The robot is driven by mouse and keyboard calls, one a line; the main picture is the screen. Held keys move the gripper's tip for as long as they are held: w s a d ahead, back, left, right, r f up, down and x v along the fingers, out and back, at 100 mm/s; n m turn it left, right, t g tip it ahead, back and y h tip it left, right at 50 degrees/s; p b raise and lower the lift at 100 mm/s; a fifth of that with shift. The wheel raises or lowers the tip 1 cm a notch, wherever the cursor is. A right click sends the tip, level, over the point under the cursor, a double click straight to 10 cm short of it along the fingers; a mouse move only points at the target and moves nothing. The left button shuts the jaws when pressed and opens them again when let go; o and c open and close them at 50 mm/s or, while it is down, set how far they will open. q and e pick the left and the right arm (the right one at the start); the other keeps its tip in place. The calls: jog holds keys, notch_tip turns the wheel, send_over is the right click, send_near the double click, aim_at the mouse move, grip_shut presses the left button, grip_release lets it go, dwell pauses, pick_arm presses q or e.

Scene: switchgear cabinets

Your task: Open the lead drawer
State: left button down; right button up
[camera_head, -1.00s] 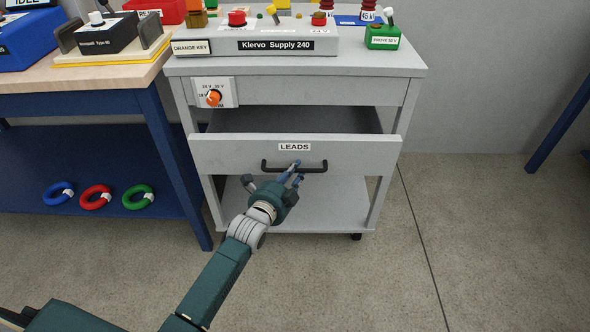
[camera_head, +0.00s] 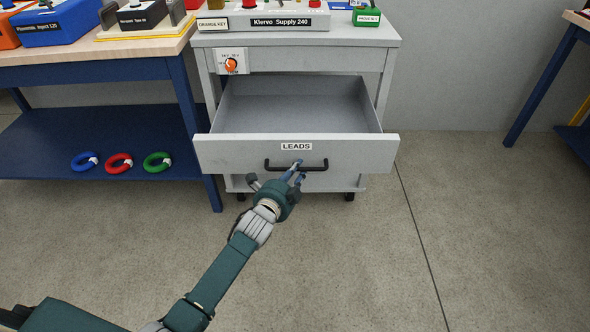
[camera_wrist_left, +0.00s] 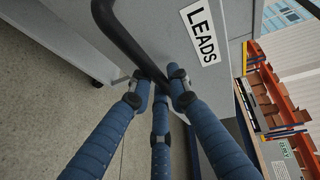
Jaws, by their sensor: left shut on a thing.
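The grey lead drawer (camera_head: 225,152), labelled LEADS, stands pulled well out of the grey cart, and its visible inside is bare. Its black bar handle (camera_head: 318,165) is on the front below the label. My left gripper (camera_head: 298,172) is shut on the handle near its middle. In the left wrist view the blue fingers (camera_wrist_left: 160,88) close around the black handle (camera_wrist_left: 135,45), beside the LEADS label (camera_wrist_left: 201,31). My right gripper is in neither view.
The grey cart (camera_head: 300,58) carries the Klervo Supply 240 (camera_head: 270,22) on top and an orange knob (camera_head: 231,64) on its front. A blue-legged bench (camera_head: 185,100) stands at left, with blue, red and green rings (camera_head: 120,163) on its shelf. The floor at right is clear.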

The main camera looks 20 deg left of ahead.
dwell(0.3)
pick_arm(q)
jog(key=c, duration=1.6)
grip_release()
jog(key=shift+c, duration=0.2)
jog(key=v, duration=1.2)
